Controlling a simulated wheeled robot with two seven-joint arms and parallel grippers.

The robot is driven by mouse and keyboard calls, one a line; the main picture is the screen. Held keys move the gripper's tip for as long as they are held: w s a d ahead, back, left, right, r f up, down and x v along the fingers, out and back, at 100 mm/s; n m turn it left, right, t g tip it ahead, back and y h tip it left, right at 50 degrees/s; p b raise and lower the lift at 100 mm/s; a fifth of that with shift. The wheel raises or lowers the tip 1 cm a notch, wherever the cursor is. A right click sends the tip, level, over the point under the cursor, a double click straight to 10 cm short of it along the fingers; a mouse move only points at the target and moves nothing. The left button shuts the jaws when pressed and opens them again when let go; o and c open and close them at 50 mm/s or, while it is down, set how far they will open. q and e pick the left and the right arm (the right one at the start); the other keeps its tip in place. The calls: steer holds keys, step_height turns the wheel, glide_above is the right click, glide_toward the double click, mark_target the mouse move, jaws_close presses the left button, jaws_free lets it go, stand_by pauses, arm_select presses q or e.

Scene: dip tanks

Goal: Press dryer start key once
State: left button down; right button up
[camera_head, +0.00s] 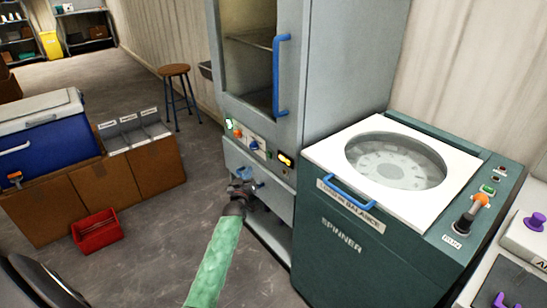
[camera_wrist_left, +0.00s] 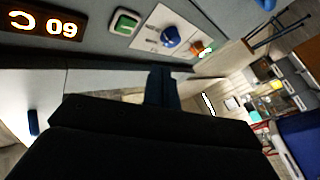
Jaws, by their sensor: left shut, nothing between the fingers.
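The dryer is the tall grey cabinet (camera_head: 340,80) with a glass door. Its control panel carries a small green key (camera_wrist_left: 125,20), a blue knob (camera_head: 254,145), an orange light and a lit display (camera_head: 285,160). In the left wrist view the display (camera_wrist_left: 42,25) reads 60 C upside down, and the blue knob (camera_wrist_left: 171,36) is right of the green key. My left gripper (camera_head: 243,188), on a green-sleeved arm, is shut and empty just below the panel. In the wrist view its dark fingers (camera_wrist_left: 162,88) point toward the panel, apart from the green key. My right gripper is out of view.
A green spinner (camera_head: 330,265) with a white lid stands right of the dryer. A blue cooler (camera_head: 45,140) and cardboard boxes (camera_head: 85,195) stand at left, with a red crate (camera_head: 97,232) on the floor. A stool (camera_head: 173,72) stands behind. The middle floor is clear.

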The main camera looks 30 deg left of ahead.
mark_target(270, 154)
arm_select(q)
steer(key=shift+s+a+r+n+t+y, duration=0.2)
steer(key=shift+r+y, duration=0.15)
steer(key=shift+r, duration=0.15)
steer(key=shift+s+a+r+n+t+y, duration=0.2)
steer(key=shift+r+y, duration=0.15)
steer(key=shift+r, duration=0.1)
steer(key=shift+a, duration=0.1)
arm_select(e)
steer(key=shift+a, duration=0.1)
arm_select(q)
steer(key=shift+w, duration=0.1)
